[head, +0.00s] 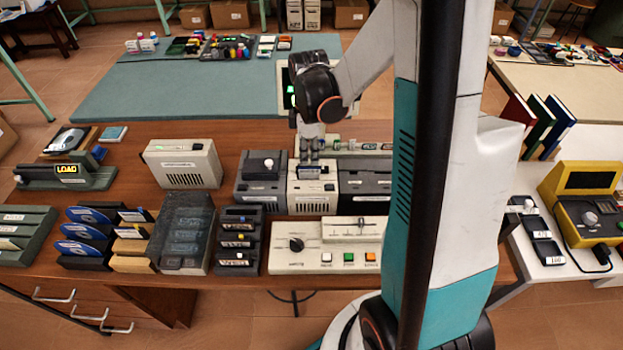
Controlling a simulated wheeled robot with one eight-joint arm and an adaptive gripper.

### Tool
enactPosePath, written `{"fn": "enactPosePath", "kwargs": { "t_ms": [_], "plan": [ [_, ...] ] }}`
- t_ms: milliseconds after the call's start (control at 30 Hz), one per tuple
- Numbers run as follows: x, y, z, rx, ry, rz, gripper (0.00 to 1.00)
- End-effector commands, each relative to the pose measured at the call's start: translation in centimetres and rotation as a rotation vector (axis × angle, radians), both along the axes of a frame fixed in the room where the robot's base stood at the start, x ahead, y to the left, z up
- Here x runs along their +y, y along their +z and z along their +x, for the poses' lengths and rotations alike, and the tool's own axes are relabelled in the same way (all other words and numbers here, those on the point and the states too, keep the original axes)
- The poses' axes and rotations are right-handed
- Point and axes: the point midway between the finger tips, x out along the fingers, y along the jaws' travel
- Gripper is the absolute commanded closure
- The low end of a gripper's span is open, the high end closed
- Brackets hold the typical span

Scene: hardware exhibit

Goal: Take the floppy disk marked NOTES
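No label that I can read as NOTES shows in the head view. A dark rack (238,242) left of the control panel holds several dark, flat, disk-like pieces with small labels, too small to read. A smoky clear-lidded case (183,236) stands left of it, and its contents are dim. My gripper (312,158) points down over the light drive-like box (313,197) in the middle of the desk. A small dark and pale piece shows at its fingertips; I cannot tell whether it is held or part of the box. The finger gap is unclear.
Dark boxes (262,180) flank the light box closely. A cream control panel (327,246) with a knob and buttons lies in front. A speaker-like box (183,164) and blue disc holders (84,237) stand left. My arm hides part of the right side.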

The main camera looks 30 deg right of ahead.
Motion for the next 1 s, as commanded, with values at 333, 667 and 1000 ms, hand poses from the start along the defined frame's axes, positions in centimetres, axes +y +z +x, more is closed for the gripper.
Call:
{"fn": "enactPosePath", "kwargs": {
  "t_ms": [333,667,1000],
  "plan": [
    [0.2,-2.5,0.0,0.000,0.000,0.000,0.87],
    [0.4,-6.1,0.0,-0.001,-0.001,-0.001,0.87],
    [0.4,-6.0,0.0,0.000,-0.001,0.000,1.00]
  ]
}}
